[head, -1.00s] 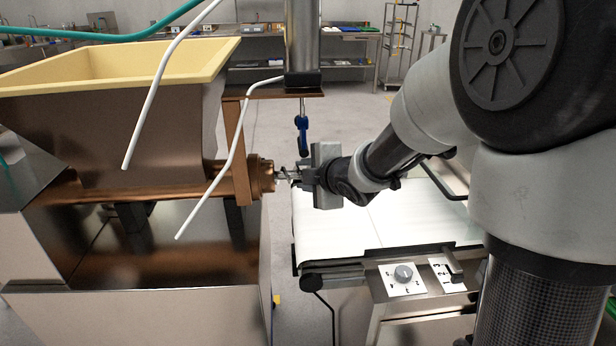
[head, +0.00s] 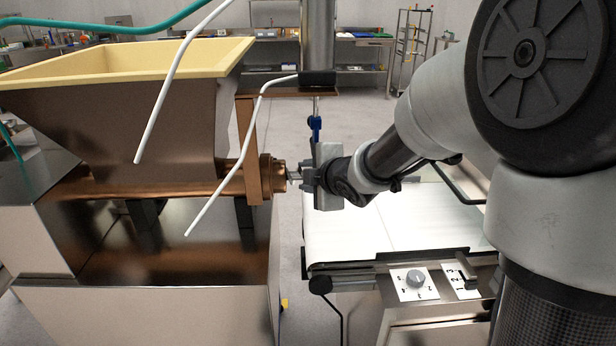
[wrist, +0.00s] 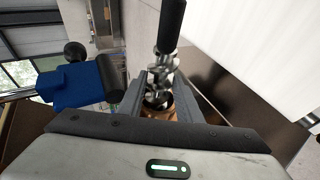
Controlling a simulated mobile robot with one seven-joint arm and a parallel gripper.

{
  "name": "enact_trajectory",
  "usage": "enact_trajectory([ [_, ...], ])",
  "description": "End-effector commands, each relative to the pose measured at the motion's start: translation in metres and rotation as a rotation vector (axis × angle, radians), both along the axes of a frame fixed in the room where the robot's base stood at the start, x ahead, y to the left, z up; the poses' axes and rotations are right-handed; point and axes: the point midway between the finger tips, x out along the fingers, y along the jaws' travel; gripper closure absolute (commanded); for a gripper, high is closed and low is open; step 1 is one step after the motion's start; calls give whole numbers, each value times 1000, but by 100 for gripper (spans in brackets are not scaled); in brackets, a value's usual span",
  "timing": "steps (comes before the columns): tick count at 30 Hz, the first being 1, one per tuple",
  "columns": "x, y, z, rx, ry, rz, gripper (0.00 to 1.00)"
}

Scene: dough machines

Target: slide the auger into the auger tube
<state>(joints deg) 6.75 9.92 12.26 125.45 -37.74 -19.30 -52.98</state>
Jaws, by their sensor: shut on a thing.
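The auger (head: 293,174) is a silvery metal screw; only a short stretch of it shows in the head view, between the tube mouth and my gripper. The auger tube (head: 272,178) is the copper tube under the hopper, with its collared open end facing my gripper. My gripper (head: 304,176) is shut on the auger, close in front of that end. In the wrist view the auger's twisted metal (wrist: 158,84) lies between my fingers, with the copper tube end (wrist: 160,112) partly visible behind it. The auger's far part is hidden, apparently inside the tube.
The copper hopper (head: 165,125) with its cream rim stands over the tube. A conveyor (head: 365,235) with a white belt lies below and right of my gripper. A steel column (head: 318,40) with a blue part (head: 315,128) hangs close behind it. White hoses (head: 240,165) cross in front.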

Motion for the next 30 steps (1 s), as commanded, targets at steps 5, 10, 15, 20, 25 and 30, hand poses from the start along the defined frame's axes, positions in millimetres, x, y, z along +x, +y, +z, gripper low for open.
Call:
enact_trajectory([
  [5,1,0,1,1,-3,0,60],
  [10,1,0,3,2,-6,0,46],
  [15,2,0,5,3,-10,-1,46],
  [20,3,0,6,4,-12,0,46],
  [25,2,0,5,4,-11,-1,50],
  [30,3,0,6,4,-12,-1,39],
])
